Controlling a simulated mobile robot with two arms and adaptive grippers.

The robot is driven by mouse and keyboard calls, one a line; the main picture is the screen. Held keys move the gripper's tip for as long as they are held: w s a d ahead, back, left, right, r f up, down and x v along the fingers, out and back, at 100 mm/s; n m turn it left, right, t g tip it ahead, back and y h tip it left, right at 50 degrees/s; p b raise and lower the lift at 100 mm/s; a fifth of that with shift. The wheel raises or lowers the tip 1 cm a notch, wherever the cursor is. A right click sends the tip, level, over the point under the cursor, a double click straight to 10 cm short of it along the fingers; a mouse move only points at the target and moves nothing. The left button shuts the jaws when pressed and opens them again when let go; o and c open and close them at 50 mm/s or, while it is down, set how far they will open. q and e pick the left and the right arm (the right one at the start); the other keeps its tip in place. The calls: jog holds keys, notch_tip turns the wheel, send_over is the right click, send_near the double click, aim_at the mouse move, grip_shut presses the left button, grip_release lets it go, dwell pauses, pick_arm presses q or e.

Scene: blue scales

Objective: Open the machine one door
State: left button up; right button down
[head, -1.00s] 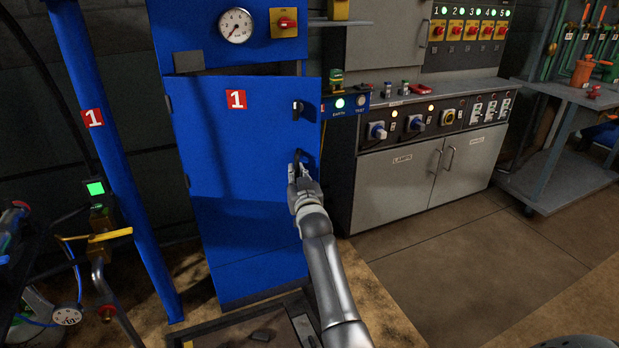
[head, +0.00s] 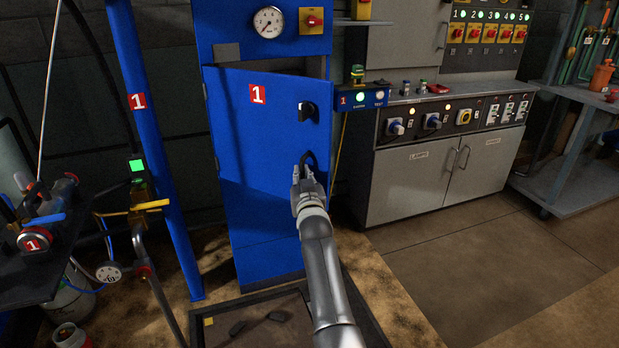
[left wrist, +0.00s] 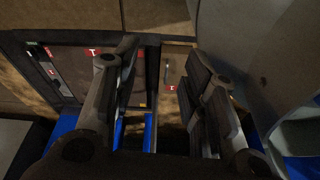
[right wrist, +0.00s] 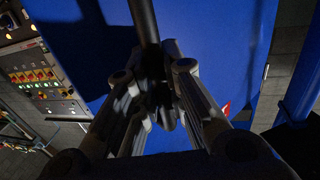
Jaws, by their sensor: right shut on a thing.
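The machine one door (head: 262,190) is a blue panel with a red "1" label, in the middle of the head view. It stands slightly ajar, with a dark gap above its top right edge. A black knob (head: 308,109) sits on its upper right. My right gripper (head: 303,177) is shut on the dark door handle (head: 309,157), below the knob. In the right wrist view the handle (right wrist: 145,22) runs between the fingers (right wrist: 163,75), which partly hide it. My left gripper (left wrist: 160,65) is open and empty in the left wrist view, outside the head view.
A blue post (head: 150,150) and a dark bench (head: 40,260) with tools stand to the left. A grey control cabinet (head: 420,180) is to the right. A dark framed tray (head: 230,305) lies on the floor before the door. Floor at right is clear.

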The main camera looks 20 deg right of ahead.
jog(key=shift+s+d+f, duration=0.1)
dwell(0.3)
jog(key=c, duration=1.5)
grip_release()
jog(key=shift+r, duration=0.2)
